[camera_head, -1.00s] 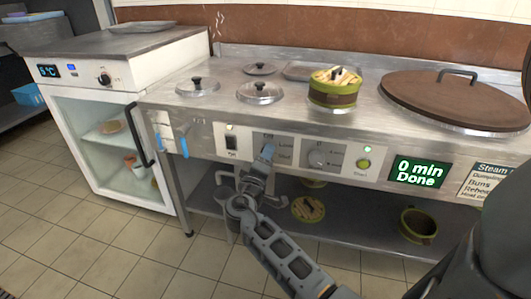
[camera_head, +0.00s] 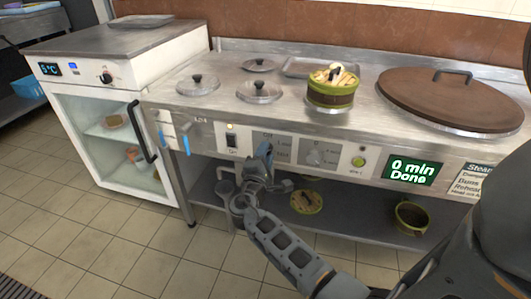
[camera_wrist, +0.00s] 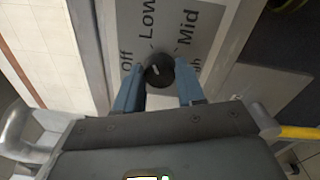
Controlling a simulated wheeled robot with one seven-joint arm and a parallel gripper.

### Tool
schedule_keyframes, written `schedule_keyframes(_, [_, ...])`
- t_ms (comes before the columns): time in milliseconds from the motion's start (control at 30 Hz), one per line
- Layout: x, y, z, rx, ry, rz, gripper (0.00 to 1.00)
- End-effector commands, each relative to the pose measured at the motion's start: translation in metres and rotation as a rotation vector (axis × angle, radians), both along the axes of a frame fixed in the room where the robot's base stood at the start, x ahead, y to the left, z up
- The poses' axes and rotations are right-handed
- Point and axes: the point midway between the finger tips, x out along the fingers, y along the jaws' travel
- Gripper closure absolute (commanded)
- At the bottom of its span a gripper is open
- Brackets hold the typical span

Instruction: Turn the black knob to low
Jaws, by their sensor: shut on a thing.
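The black knob (camera_wrist: 158,69) is on the panel in the wrist view, with Off, Low, Mid and a partly hidden fourth label around it. A small pale mark shows on its face; I cannot tell for sure which label it points to. My gripper (camera_wrist: 157,92) has its two blue fingers on either side of the knob and is shut on it. In the head view my gripper (camera_head: 263,155) is at the front panel, and it hides the black knob there.
A grey timer knob (camera_head: 318,155), a green button (camera_head: 358,161) and a "0 min Done" display (camera_head: 411,171) are right of my gripper. A black switch (camera_head: 231,140) is left. A green steamer basket (camera_head: 332,90) stands on the counter. A glass-door fridge (camera_head: 125,150) stands at left.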

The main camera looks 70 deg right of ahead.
Motion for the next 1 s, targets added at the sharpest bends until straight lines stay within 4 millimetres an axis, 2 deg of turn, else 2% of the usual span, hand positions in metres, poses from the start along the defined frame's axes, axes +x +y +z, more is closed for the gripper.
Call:
schedule_keyframes(467, [0.0007,0.0006,-0.0011,0.001,0.015,0.003,0.92])
schedule_keyframes(500, [0.0008,0.0006,-0.0013,0.001,0.015,0.003,0.59])
schedule_keyframes(733, [0.0004,0.0003,-0.0007,-0.001,0.014,0.002,0.37])
schedule_keyframes(1000, [0.0002,0.0016,-0.0003,-0.001,0.013,0.001,0.36])
